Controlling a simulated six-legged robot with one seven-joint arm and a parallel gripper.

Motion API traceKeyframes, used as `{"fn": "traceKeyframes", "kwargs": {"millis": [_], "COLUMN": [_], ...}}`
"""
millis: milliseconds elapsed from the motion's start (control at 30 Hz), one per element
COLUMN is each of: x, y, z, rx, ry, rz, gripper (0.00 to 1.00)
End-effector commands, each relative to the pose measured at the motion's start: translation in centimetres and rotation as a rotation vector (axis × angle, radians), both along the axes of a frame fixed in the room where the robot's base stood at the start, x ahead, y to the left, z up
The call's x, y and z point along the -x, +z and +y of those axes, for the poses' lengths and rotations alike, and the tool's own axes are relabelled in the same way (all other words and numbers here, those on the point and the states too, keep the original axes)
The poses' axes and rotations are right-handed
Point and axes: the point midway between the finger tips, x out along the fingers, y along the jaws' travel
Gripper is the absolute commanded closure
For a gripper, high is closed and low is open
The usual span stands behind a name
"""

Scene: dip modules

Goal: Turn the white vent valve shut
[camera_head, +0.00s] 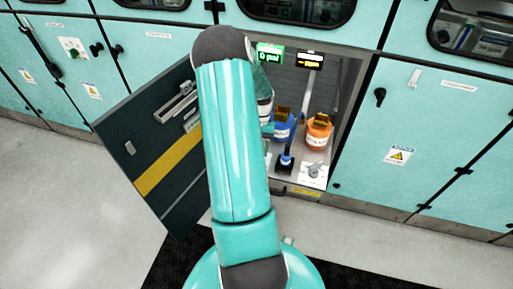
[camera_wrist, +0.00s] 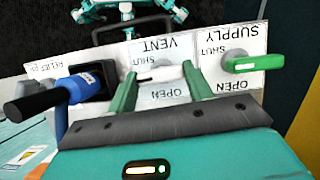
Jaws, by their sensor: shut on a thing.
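In the wrist view, which is upside down, the white vent valve (camera_wrist: 166,73) sits on a white plate lettered VENT, SHUT and OPEN (camera_wrist: 165,93). Its handle lies roughly sideways, between the words SHUT and OPEN. My gripper (camera_wrist: 160,76) has one green finger on each side of the handle and is shut on it. In the head view my own arm hides the gripper and the vent valve.
The green supply valve handle (camera_wrist: 255,63) is beside the vent plate. A blue fitting with a black handle (camera_wrist: 52,95) is on the other side. In the head view, blue (camera_head: 281,128) and orange (camera_head: 318,132) containers stand inside the cabinet. Its dark door (camera_head: 150,150) hangs open at left.

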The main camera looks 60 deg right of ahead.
Motion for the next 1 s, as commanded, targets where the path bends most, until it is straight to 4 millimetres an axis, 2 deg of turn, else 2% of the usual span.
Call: {"fn": "traceKeyframes", "kwargs": {"millis": [233, 667, 700, 800, 1000], "x": [0.02, 0.01, 0.01, 0.03, 0.04], "y": [0.06, 0.05, 0.06, 0.05, 0.02], "z": [-0.07, -0.08, -0.07, -0.07, -0.04], "rx": [0.002, 0.003, 0.002, 0.002, 0.001], "ry": [-0.067, -0.079, -0.079, -0.079, -0.078], "rz": [-0.001, -0.001, -0.001, -0.001, 0.0], "gripper": [0.72, 0.72, 0.47, 0.28, 0.27]}}
